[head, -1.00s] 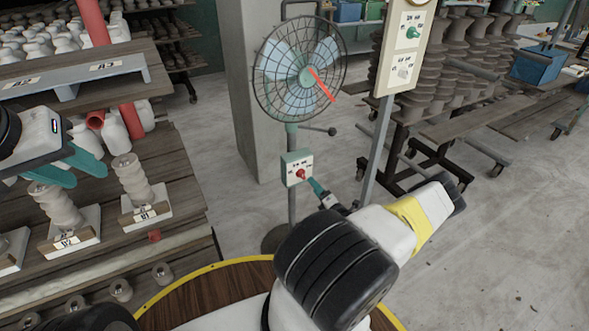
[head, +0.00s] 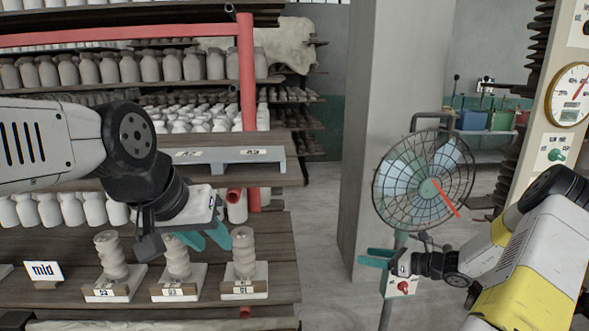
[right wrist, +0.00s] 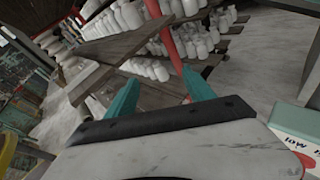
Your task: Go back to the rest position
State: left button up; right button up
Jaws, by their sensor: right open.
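My left gripper (head: 203,238) has teal fingers that stand apart with nothing between them. It hangs in front of the lower shelf, close to the spiral clay pieces, and partly overlaps the middle one in the picture. My right gripper (head: 376,258) is open and empty, beside the fan's control box (head: 402,287) with its red knob. In the right wrist view its two teal fingers (right wrist: 160,92) are spread, with shelves beyond.
The caged fan (head: 425,185) stands behind my right gripper, near a grey pillar (head: 385,110). Spiral clay pieces (head: 110,257) stand on labelled bases on the wooden shelf (head: 270,262). A panel with a gauge (head: 571,92) and green knob is at the right. Floor shows between shelf and fan.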

jog(key=s+a+r+n+g+h, duration=0.2)
jog(key=s+a+r+n+g, duration=0.1)
jog(key=s+a+r+n, duration=0.4)
jog(key=s+a+r+n+g+h, duration=0.2)
jog(key=s+a+r+n+g, duration=0.25)
jog(key=r+n, duration=0.4)
jog(key=s+r+n+t+h, duration=0.2)
jog(key=s+r+n, duration=0.4)
jog(key=s, duration=0.3)
jog(key=s+d+r+n+t+h, duration=0.1)
jog(key=s+r+n+t+h, duration=0.2)
jog(key=s+r+n, duration=0.3)
jog(key=s+h, duration=0.1)
jog(key=s, duration=0.2)
jog(key=shift+s+d+r+n, duration=0.2)
jog(key=shift+r+n, duration=0.1)
jog(key=shift+n, duration=0.05)
